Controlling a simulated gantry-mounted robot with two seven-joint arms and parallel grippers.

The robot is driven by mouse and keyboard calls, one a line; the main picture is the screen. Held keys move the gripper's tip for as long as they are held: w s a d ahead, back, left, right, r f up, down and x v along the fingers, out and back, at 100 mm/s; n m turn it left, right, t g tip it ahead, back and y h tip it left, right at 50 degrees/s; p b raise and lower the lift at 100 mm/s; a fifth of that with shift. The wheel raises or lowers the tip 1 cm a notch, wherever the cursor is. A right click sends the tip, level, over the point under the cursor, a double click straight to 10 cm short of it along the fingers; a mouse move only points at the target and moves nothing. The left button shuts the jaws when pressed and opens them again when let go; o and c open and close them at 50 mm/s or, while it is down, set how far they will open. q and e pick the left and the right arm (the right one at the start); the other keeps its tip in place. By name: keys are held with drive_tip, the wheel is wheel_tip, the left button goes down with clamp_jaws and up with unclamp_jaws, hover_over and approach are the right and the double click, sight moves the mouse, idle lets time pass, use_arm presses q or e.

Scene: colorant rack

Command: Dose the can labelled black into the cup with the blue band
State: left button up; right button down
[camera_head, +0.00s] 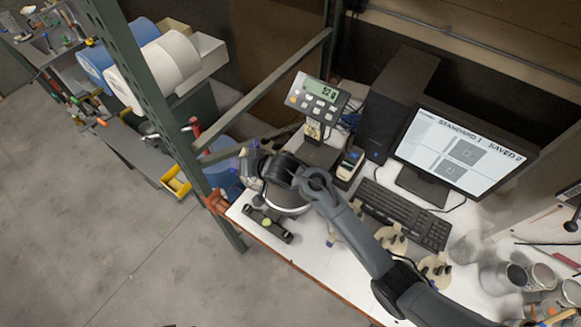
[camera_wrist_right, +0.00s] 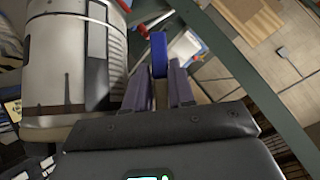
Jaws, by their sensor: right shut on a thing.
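My right gripper (camera_head: 248,168) is at the left end of the white table. In the right wrist view its fingers (camera_wrist_right: 161,75) are shut on a narrow blue thing (camera_wrist_right: 158,48); what it is I cannot tell. A large whitish cylinder (camera_wrist_right: 68,65) stands close to the left of the fingers. Several cans, one of them silver (camera_head: 496,278), stand at the lower right of the head view; I cannot read a black label. I cannot make out the cup with the blue band. My left gripper is not in view.
A scale display (camera_head: 316,98) stands behind my right wrist. The monitor (camera_head: 462,152) and keyboard (camera_head: 405,214) fill the table's middle and back. A green post (camera_head: 165,120) stands just left of the gripper. Beige round pieces (camera_head: 391,240) lie near the arm.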

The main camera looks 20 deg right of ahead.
sight(235, 173)
drive_tip(key=shift+n+h, duration=0.4)
drive_tip(key=shift+h, duration=0.2)
drive_tip(key=a+f, duration=0.1)
drive_tip(key=a+f+b, duration=0.1)
drive_tip(key=f, duration=0.3)
drive_tip(key=shift+a+b, duration=0.35)
drive_tip(key=shift+a, duration=0.05)
drive_tip(key=shift+a+f+b, duration=0.1)
drive_tip(key=shift+f+b, duration=0.15)
drive_tip(key=shift+b, duration=0.05)
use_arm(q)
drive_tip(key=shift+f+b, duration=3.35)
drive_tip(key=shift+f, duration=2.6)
use_arm(e)
drive_tip(key=shift+a+f+n+h, duration=0.9)
drive_tip(key=shift+a+f+h, duration=1.1)
drive_tip(key=shift+f, duration=1.8)
use_arm(q)
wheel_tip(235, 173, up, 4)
drive_tip(key=p, duration=0.4)
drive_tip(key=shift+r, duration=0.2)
use_arm(e)
wheel_tip(235, 173, up, 5)
drive_tip(key=shift+s+f, duration=0.1)
drive_tip(key=shift+s, duration=0.05)
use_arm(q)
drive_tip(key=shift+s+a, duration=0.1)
